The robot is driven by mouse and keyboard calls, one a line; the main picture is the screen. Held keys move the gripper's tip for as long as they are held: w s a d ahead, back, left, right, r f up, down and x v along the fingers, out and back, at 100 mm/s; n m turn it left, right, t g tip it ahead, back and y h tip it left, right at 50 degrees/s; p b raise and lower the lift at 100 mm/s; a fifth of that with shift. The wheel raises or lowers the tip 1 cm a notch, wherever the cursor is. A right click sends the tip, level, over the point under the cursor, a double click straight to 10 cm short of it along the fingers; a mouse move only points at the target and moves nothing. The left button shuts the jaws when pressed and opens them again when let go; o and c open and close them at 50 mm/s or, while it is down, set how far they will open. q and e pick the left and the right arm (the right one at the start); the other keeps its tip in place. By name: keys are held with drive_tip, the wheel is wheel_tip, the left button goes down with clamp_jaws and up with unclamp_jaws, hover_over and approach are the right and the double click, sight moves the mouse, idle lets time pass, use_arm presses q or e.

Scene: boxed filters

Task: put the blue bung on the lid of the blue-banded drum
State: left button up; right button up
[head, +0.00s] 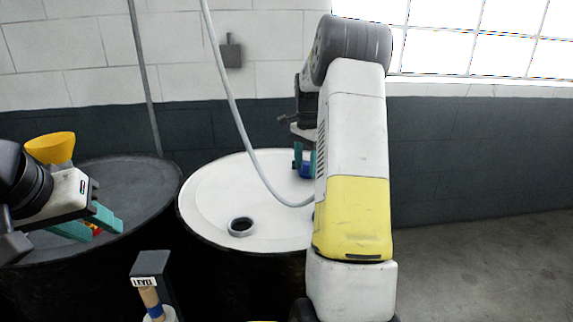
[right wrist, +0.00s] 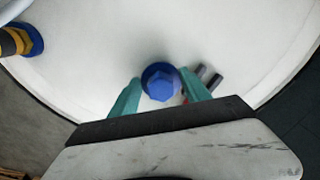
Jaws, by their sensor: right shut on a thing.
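The blue bung (right wrist: 161,82) has a hexagonal top. My right gripper (right wrist: 160,92) is shut on it, a teal finger at each side, over the white lid (right wrist: 90,70). In the head view the bung (head: 306,171) shows under the teal fingers near the back of the white drum lid (head: 215,185), partly behind my right arm. I cannot tell if it touches the lid. No blue band shows on the drum's dark side. My left gripper (head: 90,226) is open over the dark drum lid (head: 130,175) at the left.
A grey-rimmed bung hole (head: 241,227) is at the lid's front. A pale hose (head: 229,90) hangs down to the lid; a yellow-and-blue fitting (right wrist: 24,40) shows on it. A yellow funnel (head: 50,147) stands at the left. A post labelled LEVEL (head: 146,282) is in front.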

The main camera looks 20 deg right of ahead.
drive_tip(key=shift+f, duration=0.1)
drive_tip(key=o, duration=1.3)
drive_tip(key=shift+o, duration=0.2)
